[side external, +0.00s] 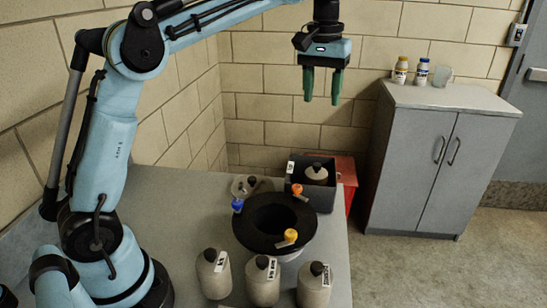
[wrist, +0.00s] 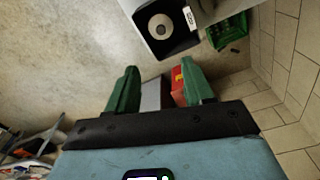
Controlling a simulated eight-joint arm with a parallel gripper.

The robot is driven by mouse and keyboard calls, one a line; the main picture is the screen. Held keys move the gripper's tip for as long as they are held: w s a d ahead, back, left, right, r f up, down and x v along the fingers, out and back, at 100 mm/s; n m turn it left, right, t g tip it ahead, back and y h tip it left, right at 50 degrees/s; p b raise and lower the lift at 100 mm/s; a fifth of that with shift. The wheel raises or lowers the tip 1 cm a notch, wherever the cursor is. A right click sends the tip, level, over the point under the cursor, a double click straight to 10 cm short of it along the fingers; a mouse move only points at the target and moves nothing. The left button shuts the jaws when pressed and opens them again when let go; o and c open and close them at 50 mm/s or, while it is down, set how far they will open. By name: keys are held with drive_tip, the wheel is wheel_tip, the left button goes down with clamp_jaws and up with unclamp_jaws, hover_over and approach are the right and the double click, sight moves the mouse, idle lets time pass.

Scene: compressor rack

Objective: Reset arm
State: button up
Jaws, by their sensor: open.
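My gripper (side external: 322,90) hangs high above the far end of the grey table (side external: 185,190), its green fingers pointing down. The fingers are apart with nothing between them. In the wrist view my gripper (wrist: 160,85) also shows two separate green fingers, with floor and a red box beyond them. My gripper touches nothing that I can see.
A black wide-rimmed round vessel (side external: 244,238) stands on the table, with blue, orange and yellow-topped items at its rim. Several labelled bottles (side external: 263,281) stand in front. A dark bin (side external: 322,198) holds another bottle. A grey cabinet (side external: 425,160) stands right.

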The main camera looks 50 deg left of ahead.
drive_tip(key=s+d+f+m+t, duration=0.1)
drive_tip(key=s+f+m+t, duration=0.1)
drive_tip(key=s+f, duration=0.4)
drive_tip(key=s+d+f+m+t, duration=0.1)
drive_tip(key=s+f+m+t, duration=0.2)
drive_tip(key=s+f, duration=0.4)
drive_tip(key=s+t, duration=0.1)
drive_tip(key=s, duration=0.4)
drive_tip(key=shift+d+m+t, duration=0.3)
drive_tip(key=shift+t, duration=0.1)
idle(0.7)
